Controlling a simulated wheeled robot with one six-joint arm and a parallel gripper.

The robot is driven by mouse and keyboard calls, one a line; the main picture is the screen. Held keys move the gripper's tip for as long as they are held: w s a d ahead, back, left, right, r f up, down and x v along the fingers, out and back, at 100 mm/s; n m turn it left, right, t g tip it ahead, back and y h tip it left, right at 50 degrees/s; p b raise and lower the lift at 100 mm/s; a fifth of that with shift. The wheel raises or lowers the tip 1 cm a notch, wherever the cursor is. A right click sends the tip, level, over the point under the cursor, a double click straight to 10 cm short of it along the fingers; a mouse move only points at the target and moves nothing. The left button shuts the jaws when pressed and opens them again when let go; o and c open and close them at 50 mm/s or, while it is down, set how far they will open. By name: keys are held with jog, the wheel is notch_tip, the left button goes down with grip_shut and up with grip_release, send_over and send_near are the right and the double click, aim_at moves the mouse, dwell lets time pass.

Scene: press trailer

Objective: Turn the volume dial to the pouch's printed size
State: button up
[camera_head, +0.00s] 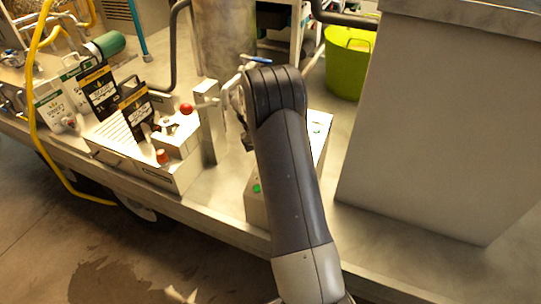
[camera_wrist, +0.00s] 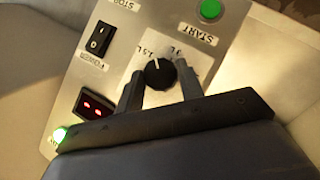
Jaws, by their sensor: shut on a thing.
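The volume dial (camera_wrist: 158,73), a black knob with a white pointer line, sits on a pale label on the control panel (camera_wrist: 208,60). Upside-down labels, one seeming to read 1.5 L and one partly hidden ending in L, lie beyond it. My gripper (camera_wrist: 160,82) has a finger on each side of the dial and is shut on it. The pointer aims toward the top of the wrist view, between the labels. In the head view a dark pouch (camera_head: 136,107) stands at the filling machine; its printed size is too small to read. My arm hides the gripper and dial there.
The panel also has a green START button (camera_wrist: 211,9), a black rocker switch (camera_wrist: 100,38) and a red display (camera_wrist: 95,105). Other pouches (camera_head: 97,91) stand left of the filling machine (camera_head: 150,173). A green tub (camera_head: 348,65) and large metal cabinet (camera_head: 440,120) stand right.

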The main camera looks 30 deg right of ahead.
jog(key=shift+a+f+n+h, duration=0.1)
jog(key=shift+a+n+h, duration=0.1)
jog(key=shift+n+h, duration=1.2)
jog(key=shift+n, duration=0.4)
jog(key=o, duration=1)
jog(key=b+v, duration=0.2)
jog(key=v, duration=0.8)
jog(key=shift+w+r, duration=0.25)
jog(key=shift+r, duration=0.15)
jog(key=shift+f, duration=0.1)
